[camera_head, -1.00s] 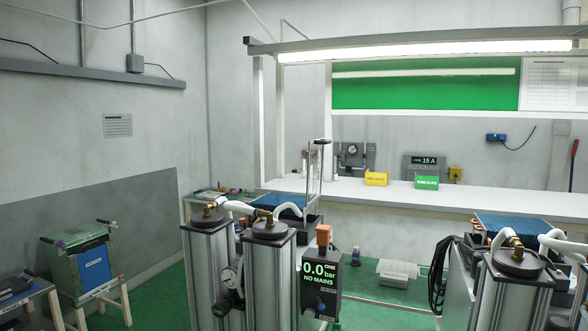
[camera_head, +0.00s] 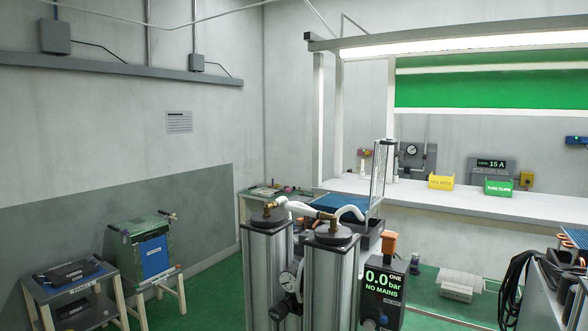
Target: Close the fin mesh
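A thin framed panel (camera_head: 379,176), which looks like the fin mesh, stands nearly upright behind the twin grey columns. It rises from the right side of a unit with a flat blue finned top (camera_head: 345,212), so it looks open. The fins are partly hidden by white hoses and the column caps. Another blue finned top (camera_head: 577,236) shows at the right edge, and no raised panel is visible on it there. My gripper is not in view.
Two grey columns (camera_head: 268,270) with black caps and white hoses (camera_head: 300,208) stand in front of the finned unit. A display box (camera_head: 384,285) reads 0.0 bar, NO MAINS. Stands with panels (camera_head: 153,255) are at left. Green floor (camera_head: 215,295) is clear between them.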

